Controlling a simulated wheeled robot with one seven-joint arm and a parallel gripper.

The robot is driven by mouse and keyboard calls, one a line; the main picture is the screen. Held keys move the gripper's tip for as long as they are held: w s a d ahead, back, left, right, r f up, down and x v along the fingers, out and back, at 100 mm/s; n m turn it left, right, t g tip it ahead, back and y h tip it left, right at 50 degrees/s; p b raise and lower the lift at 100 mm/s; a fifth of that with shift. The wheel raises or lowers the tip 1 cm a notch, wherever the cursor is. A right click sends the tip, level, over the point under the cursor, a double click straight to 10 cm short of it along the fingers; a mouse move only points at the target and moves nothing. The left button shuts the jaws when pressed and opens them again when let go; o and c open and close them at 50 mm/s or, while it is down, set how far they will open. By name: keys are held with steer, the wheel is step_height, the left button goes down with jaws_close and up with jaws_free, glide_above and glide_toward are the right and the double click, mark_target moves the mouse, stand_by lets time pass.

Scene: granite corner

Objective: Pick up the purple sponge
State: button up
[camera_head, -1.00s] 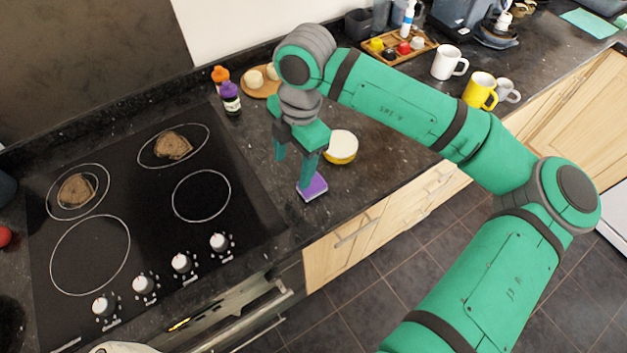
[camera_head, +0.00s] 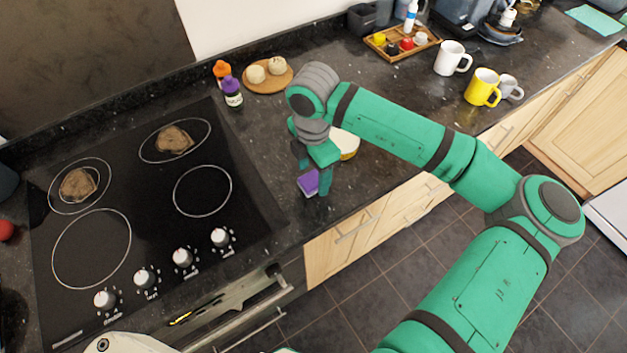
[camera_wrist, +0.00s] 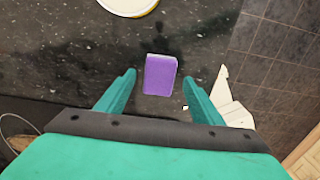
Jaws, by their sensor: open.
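The purple sponge (camera_head: 309,182) lies on the dark granite counter, right of the stove and near the counter's front edge. In the wrist view the sponge (camera_wrist: 160,75) sits ahead of and between the two fingertips, with a gap on each side. My gripper (camera_head: 312,178) is open and points down over the sponge; its fingers partly hide it in the head view. In the wrist view my gripper (camera_wrist: 160,82) holds nothing, and I cannot tell how far its tips are above the counter.
A yellow-and-white bowl (camera_head: 348,146) stands just behind my gripper, partly hidden. A purple-capped bottle (camera_head: 232,93), an orange-capped bottle (camera_head: 220,72) and a wooden board (camera_head: 268,80) are farther back. The stove (camera_head: 140,210) is at left. Mugs (camera_head: 482,90) stand at right.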

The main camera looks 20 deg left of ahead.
step_height(320, 180, down, 2)
steer(key=shift+a+f, duration=0.1)
steer(key=c, duration=1.1)
steer(key=shift+w, duration=0.1)
steer(key=shift+r, duration=0.5)
step_height(320, 180, up, 2)
steer(key=shift+r, duration=0.1)
steer(key=s+d+r, duration=0.1)
steer(key=s+r, duration=0.2)
steer(key=s, duration=0.1)
steer(key=s+d+r, duration=0.2)
steer(key=s+r, duration=0.1)
steer(key=s, duration=0.1)
steer(key=s+d+r, duration=0.2)
steer(key=s+r, duration=0.2)
steer(key=s, duration=0.1)
steer(key=shift+d, duration=0.2)
